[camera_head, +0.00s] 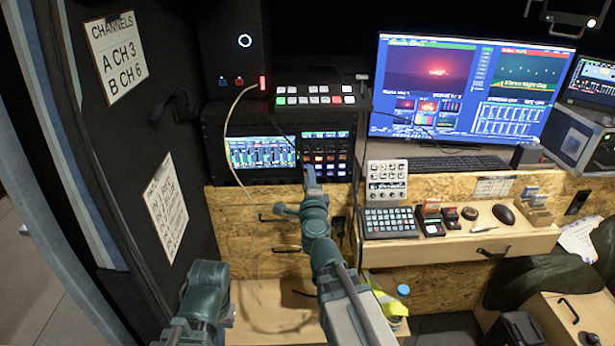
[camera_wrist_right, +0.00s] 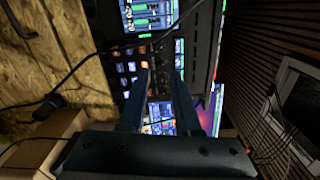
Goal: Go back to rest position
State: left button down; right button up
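My right arm reaches up the middle of the head view. Its gripper (camera_head: 310,176) is in front of the rack unit with lit screens and buttons (camera_head: 325,160). In the right wrist view my right gripper (camera_wrist_right: 161,82) shows two dark fingers apart with nothing between them, so it is open and empty. The lit button panel (camera_wrist_right: 125,68) lies beyond the fingers; I cannot tell if they touch it. Of my left arm only a teal joint (camera_head: 205,285) shows at the lower left of the head view; its gripper is not visible.
A thin pale cable (camera_head: 232,150) hangs from the black box (camera_head: 235,50) at left of my right arm. A wooden desk (camera_head: 470,240) carries a keypad (camera_head: 389,222), a mouse (camera_head: 503,213) and a large monitor (camera_head: 470,85).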

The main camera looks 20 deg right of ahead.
jog(key=s+a+f+n+g+y, duration=0.1)
jog(key=a+f+n+g+y, duration=0.1)
jog(key=a+f+n+y, duration=0.45)
jog(key=s+a+f+n+g+y, duration=0.15)
jog(key=a+n+y, duration=0.25)
jog(key=a+n, duration=0.5)
jog(key=s+d+f+n+g+h, duration=0.3)
jog(key=s+f+n+g, duration=0.1)
jog(key=s+f+g, duration=0.3)
jog(key=s+d+f+n+g+h, duration=0.25)
jog(key=s+f+g, duration=0.25)
jog(key=s+f, duration=0.3)
jog(key=s+a+r+n+g+h+p, duration=0.1)
jog(key=s+a+r+n+p, duration=0.3)
jog(key=s+a, duration=0.4)
jog(key=shift+a+r+n+g+h, duration=0.3)
jog(key=shift+a+r+n+g, duration=0.15)
jog(key=shift+r+g, duration=0.15)
